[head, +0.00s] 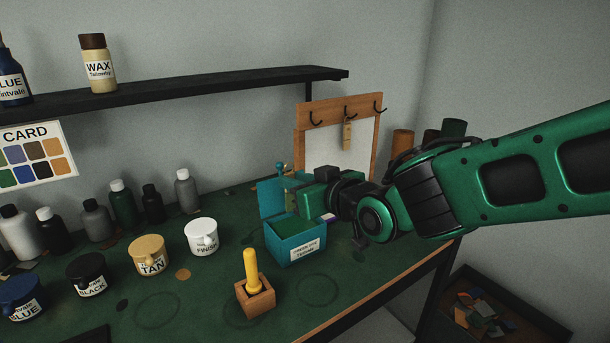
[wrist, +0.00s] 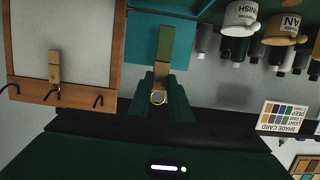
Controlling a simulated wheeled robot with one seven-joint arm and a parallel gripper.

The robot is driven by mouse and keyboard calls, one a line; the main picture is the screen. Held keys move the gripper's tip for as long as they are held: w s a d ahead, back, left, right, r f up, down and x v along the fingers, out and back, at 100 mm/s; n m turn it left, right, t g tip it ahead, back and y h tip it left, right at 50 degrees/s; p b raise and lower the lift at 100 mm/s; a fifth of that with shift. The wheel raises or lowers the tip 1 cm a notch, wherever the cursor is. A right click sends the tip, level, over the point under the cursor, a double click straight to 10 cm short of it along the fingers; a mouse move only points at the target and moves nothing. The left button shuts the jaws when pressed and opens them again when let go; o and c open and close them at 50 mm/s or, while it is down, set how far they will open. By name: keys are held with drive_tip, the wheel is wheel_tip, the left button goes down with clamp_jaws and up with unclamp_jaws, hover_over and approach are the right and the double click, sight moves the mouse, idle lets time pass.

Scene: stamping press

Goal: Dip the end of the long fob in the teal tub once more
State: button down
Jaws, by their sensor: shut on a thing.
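The teal tub (head: 297,249) stands on the green bench with its lid (head: 270,198) raised at the back and green inside. My gripper (head: 300,187) is above the tub. In the wrist view my gripper (wrist: 158,90) is shut on the long fob (wrist: 163,65), near its metal ring (wrist: 158,98). The fob is tan with a green far end (wrist: 166,40), which points away from the jaws. A teal surface (wrist: 142,45) of the tub lies behind it.
A shorter fob (head: 347,133) hangs on the hooked wooden board (head: 345,110) behind; it also shows in the wrist view (wrist: 54,68). A wooden block (head: 256,299) with a yellow-handled tool stands in front. Pots, including FINISH (head: 201,237), and several bottles stand left. A shelf (head: 200,95) runs above.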

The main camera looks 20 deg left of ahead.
drive_tip(key=shift+w+d+f, duration=0.1)
drive_tip(key=shift+d+f, duration=0.1)
drive_tip(key=shift+f, duration=2.4)
drive_tip(key=shift+w+d+f, duration=0.1)
drive_tip(key=shift+d+f, duration=0.05)
drive_tip(key=shift+f, duration=2.4)
drive_tip(key=shift+w+a, duration=0.1)
drive_tip(key=shift+w, duration=0.05)
drive_tip(key=shift+w+a, duration=0.2)
drive_tip(key=shift+a, duration=0.05)
drive_tip(key=shift+s+d, duration=0.35)
